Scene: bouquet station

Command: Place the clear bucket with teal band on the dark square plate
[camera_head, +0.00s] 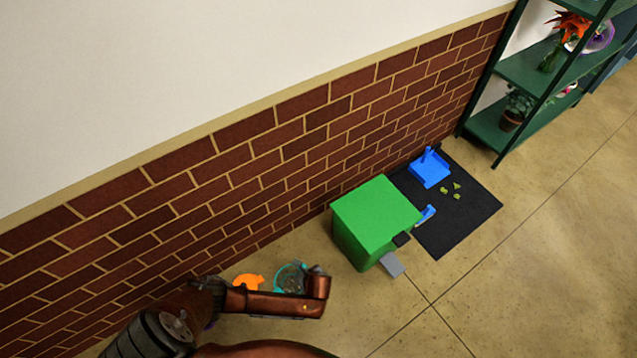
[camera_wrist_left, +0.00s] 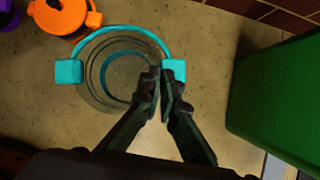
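The clear bucket with teal band (camera_wrist_left: 108,103) stands near the wall, with its teal handle arched over the far side in the left wrist view. In the head view the bucket (camera_head: 289,278) is partly hidden by my left arm. My left gripper (camera_wrist_left: 162,75) has its fingers closed together at the bucket's right rim, beside the teal handle mount; they appear to pinch the thin rim. The gripper itself is mostly hidden in the head view. My right gripper is out of view.
An orange bucket (camera_head: 248,281) stands left of the clear one. A green bin (camera_head: 376,216) stands to the right. Beyond it a black mat (camera_head: 462,225) holds a blue dustpan (camera_head: 429,168) and green scraps. A green shelf (camera_head: 487,131) is at top right. Floor at right is open.

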